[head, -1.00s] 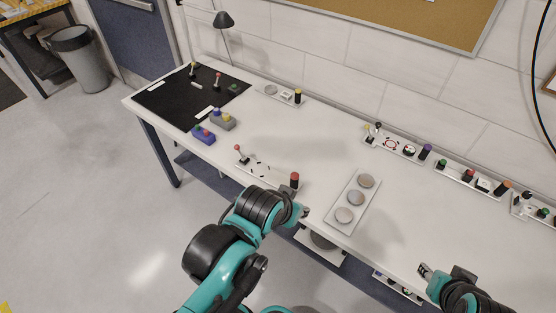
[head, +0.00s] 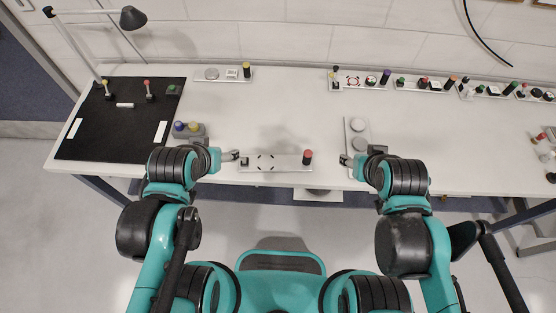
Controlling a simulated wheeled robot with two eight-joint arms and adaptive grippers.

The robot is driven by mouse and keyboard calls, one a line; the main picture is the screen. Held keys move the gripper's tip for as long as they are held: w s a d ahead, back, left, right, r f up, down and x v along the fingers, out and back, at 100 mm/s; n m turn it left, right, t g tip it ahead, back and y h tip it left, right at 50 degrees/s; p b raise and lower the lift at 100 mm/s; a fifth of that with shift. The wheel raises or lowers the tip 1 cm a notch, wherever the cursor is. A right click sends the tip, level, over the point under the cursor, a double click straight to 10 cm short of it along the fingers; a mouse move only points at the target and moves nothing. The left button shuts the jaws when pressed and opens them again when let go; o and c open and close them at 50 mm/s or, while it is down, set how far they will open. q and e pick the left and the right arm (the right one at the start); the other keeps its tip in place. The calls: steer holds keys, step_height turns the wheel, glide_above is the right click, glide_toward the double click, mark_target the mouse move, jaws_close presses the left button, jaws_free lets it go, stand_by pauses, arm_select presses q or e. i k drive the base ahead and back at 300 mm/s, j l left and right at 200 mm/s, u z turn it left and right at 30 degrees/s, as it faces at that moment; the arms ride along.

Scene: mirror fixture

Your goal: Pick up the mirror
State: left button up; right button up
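No piece can be named the mirror with certainty. Round silvery discs that could be mirrors lie on a narrow white plate (head: 348,128); the upper disc (head: 357,124) shows best, and my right arm covers the plate's lower part. My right gripper (head: 345,160) is over this plate's lower left side. My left gripper (head: 233,156) is at the left end of a white plate with a target mark (head: 266,162) and a red-topped cylinder (head: 307,158). Nothing large shows in either gripper. Their fingers are too small to tell open from shut.
The white table (head: 290,110) is clear in the middle. A black mat (head: 110,130) with small levers lies left, near a desk lamp (head: 132,18). A grey button box (head: 188,130) sits behind my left arm. Plates with knobs, such as the target plate (head: 352,80), line the back edge.

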mark_target(359, 144)
steer(key=i+l+z, duration=0.15)
steer(key=l, duration=0.2)
steer(key=l+z, duration=0.1)
steer(key=l, duration=0.25)
steer(key=i+l+z, duration=0.3)
steer(key=l, duration=0.3)
steer(key=i, duration=0.05)
